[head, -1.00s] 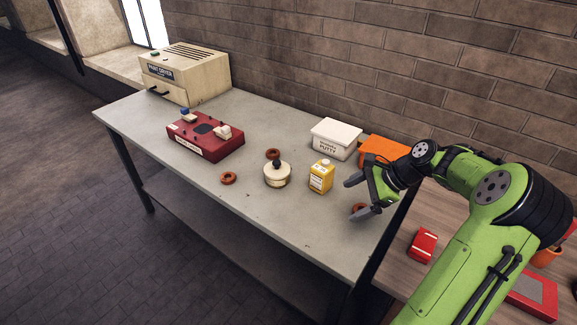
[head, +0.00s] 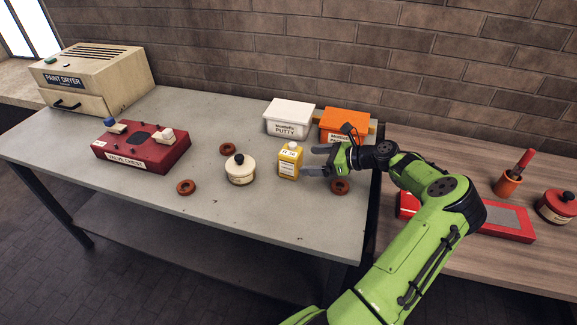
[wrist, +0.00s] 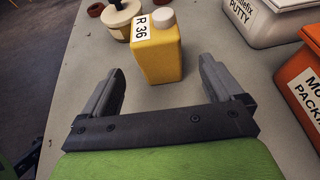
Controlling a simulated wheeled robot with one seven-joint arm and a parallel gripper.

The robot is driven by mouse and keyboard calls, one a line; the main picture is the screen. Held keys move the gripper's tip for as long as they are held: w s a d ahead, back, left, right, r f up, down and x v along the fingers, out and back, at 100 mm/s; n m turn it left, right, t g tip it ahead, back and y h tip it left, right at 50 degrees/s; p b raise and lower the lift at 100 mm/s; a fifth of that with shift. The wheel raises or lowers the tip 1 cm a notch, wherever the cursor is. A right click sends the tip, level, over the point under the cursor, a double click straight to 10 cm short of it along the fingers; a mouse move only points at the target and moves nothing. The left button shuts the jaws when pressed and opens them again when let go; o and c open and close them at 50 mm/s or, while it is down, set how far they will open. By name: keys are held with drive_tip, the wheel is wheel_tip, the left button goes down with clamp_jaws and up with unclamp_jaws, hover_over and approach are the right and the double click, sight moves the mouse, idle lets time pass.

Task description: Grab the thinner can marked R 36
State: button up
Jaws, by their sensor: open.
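The thinner can (head: 289,163) is a yellow can with a pale cap, standing upright on the grey table (head: 100,210). In the wrist view the can (wrist: 157,55) shows a white label reading R 36. My gripper (head: 312,160) is open just right of the can in the head view. In the wrist view my gripper (wrist: 160,80) has its fingers spread either side of the near space, with the can just beyond the tips. No contact is visible.
A cream round pot (head: 240,170) stands left of the can. A white putty box (head: 290,118) and an orange box (head: 343,124) stand behind. Brown rings (head: 186,187) lie around. A red valve chest (head: 140,148) and paint dryer (head: 95,75) are farther left.

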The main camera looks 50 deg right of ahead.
sight(290, 162)
drive_tip(key=b+x, duration=0.3)
drive_tip(key=x, duration=0.5)
drive_tip(key=shift+w+a+f, duration=0.1)
drive_tip(key=shift+f, duration=0.2)
drive_tip(key=shift+r, duration=0.1)
drive_tip(key=shift+c, duration=0.2)
drive_tip(key=c, duration=1.2)
